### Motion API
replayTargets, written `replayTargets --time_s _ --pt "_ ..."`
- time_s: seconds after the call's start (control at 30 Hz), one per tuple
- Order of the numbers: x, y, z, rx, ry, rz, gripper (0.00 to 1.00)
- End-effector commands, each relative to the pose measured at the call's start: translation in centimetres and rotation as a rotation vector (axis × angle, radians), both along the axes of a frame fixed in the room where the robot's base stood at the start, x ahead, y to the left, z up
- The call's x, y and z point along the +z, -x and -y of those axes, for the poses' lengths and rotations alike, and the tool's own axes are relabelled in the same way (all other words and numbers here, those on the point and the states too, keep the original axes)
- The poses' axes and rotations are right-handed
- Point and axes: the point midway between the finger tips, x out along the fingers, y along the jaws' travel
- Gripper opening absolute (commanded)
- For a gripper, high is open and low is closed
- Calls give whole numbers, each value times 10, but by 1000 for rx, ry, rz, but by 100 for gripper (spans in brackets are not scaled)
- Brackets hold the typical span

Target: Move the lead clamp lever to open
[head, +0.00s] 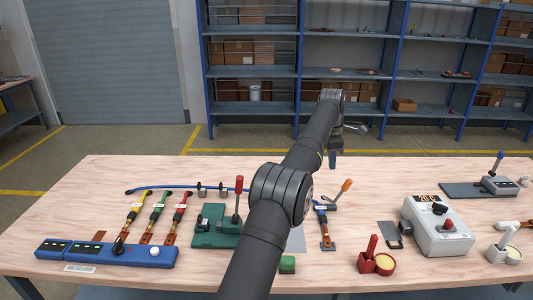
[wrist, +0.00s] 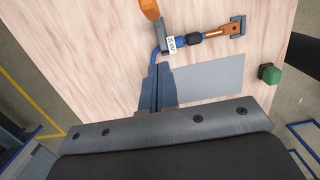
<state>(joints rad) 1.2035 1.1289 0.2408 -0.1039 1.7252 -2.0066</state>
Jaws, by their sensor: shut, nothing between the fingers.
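A small clamp with an orange lever (head: 346,186) stands on the bench right of my arm, at the end of a blue lead (head: 321,212). In the head view the lever leans up and to the right. In the wrist view the orange lever (wrist: 150,9) is at the top edge, partly cut off, above the grey clamp body (wrist: 166,33) and a white tag. My gripper (head: 333,160) is above the bench's far side in the head view. Its fingers (wrist: 156,80) are shut and empty, apart from the lever and pointing towards the clamp's side.
A green fixture with a red lever (head: 238,186) stands left of my arm. Blue power strips (head: 120,253) and coloured leads lie farther left. Bare bench (head: 400,180) lies behind.

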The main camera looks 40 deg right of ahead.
Motion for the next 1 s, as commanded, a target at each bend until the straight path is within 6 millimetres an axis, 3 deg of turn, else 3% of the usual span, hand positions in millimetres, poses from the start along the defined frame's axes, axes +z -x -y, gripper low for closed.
replayTargets --time_s 0.23,0.8,1.0 --pt "7 -1 -2 -175 62 15 0" --pt "34 0 -34 -1195 382 318 0" --pt "39 2 -50 -1454 424 457 0"
